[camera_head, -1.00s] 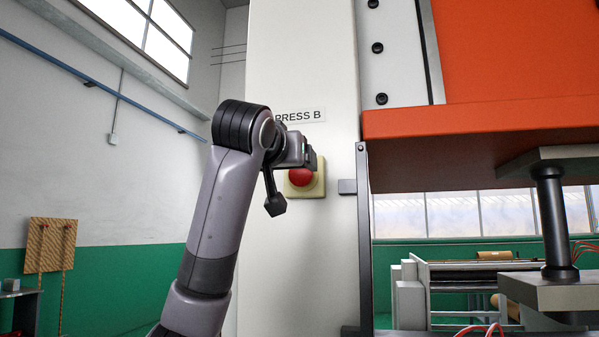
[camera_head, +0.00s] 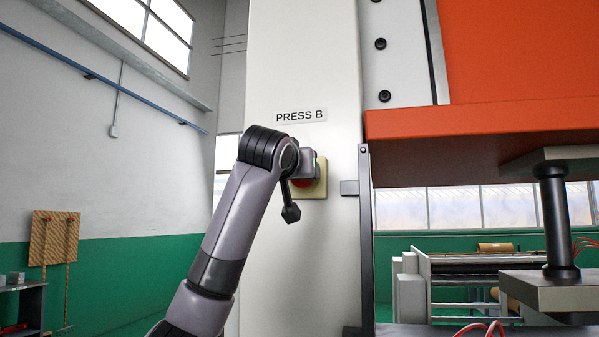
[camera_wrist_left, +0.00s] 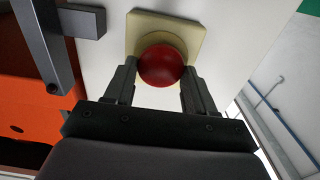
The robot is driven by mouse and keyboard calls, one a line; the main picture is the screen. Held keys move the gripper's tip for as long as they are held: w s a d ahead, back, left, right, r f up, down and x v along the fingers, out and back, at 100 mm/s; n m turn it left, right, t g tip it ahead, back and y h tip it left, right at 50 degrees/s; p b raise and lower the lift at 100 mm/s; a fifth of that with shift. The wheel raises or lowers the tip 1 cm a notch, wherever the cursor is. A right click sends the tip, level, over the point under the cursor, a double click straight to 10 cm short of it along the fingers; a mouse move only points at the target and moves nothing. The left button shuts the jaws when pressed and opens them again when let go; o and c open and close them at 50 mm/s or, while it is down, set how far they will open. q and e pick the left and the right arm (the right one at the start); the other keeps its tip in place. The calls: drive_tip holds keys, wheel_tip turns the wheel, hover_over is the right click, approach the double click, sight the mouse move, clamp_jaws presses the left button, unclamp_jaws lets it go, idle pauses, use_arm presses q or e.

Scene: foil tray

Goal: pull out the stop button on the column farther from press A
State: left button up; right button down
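The red stop button (camera_head: 303,184) sits on a pale yellow square plate (camera_head: 321,181) on the white column (camera_head: 308,60), below the "PRESS B" label (camera_head: 299,116). My left gripper (camera_head: 309,164) is in front of it and hides most of the button in the head view. In the left wrist view the round red button (camera_wrist_left: 161,62) lies between the two dark fingers of my left gripper (camera_wrist_left: 161,76). The fingers are apart, one on each side, close to the button's edges; I cannot tell whether they touch it. My right gripper is not in view.
A dark vertical post (camera_head: 366,240) with a grey bracket (camera_head: 349,188) stands right of the button. The orange press body (camera_head: 480,120) overhangs farther right. Open room lies left of the column, before the green and white wall.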

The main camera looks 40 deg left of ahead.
use_arm(q)
clamp_jaws()
drive_tip(key=shift+s+d+f+b, duration=0.1)
drive_tip(key=shift+s+d+b, duration=0.2)
drive_tip(key=shift+s+b, duration=0.15)
drive_tip(key=o, duration=0.6)
unclamp_jaws()
drive_tip(key=o, duration=0.4)
drive_tip(key=shift+s, duration=0.2)
drive_tip(key=b+v, duration=0.2)
drive_tip(key=v, duration=0.5)
drive_tip(key=shift+s, duration=0.1)
